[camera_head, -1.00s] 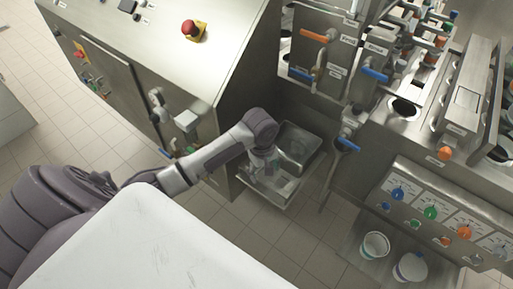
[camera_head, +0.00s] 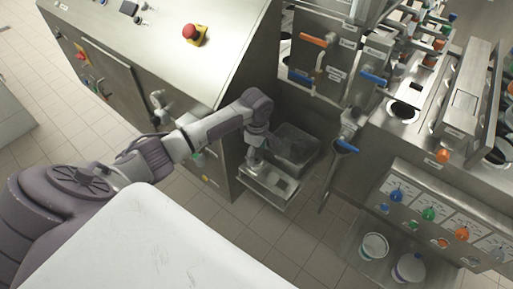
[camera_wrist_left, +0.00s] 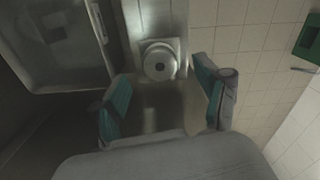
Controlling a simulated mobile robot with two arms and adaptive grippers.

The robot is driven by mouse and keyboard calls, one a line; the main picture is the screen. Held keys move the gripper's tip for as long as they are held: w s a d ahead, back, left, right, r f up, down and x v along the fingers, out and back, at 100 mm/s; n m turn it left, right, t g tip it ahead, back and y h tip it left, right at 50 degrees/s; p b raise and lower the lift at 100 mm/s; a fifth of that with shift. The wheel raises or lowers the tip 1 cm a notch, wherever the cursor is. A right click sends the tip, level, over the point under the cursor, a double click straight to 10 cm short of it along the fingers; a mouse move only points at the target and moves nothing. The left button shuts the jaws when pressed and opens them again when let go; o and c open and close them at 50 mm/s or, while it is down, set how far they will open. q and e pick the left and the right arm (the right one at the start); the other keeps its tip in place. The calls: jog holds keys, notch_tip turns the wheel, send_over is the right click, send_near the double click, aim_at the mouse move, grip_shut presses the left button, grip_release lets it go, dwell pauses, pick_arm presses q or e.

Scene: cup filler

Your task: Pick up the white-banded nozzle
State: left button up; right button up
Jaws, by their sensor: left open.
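My left gripper (camera_head: 254,155) is over the near metal tray (camera_head: 278,198), low beside the steel cabinet. In the left wrist view its two teal-padded fingers stand wide apart, with nothing between them (camera_wrist_left: 165,92). A pale round piece with a dark centre hole (camera_wrist_left: 159,64), apparently a nozzle seen end-on, lies just beyond the fingertips, apart from them. I cannot make out a white band on it. In the head view my gripper and the small scale hide the nozzle. My right gripper is not in view.
A deeper metal bin (camera_head: 303,160) sits right behind the tray. The steel cabinet (camera_head: 240,80) stands close on the left. A blue-handled valve (camera_head: 345,146) sticks out to the right. Tiled floor in front is clear.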

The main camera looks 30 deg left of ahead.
aim_at(257, 159)
pick_arm(q)
notch_tip(257, 159, down, 5)
jog(key=shift+f, duration=0.1)
grip_shut()
dwell(0.5)
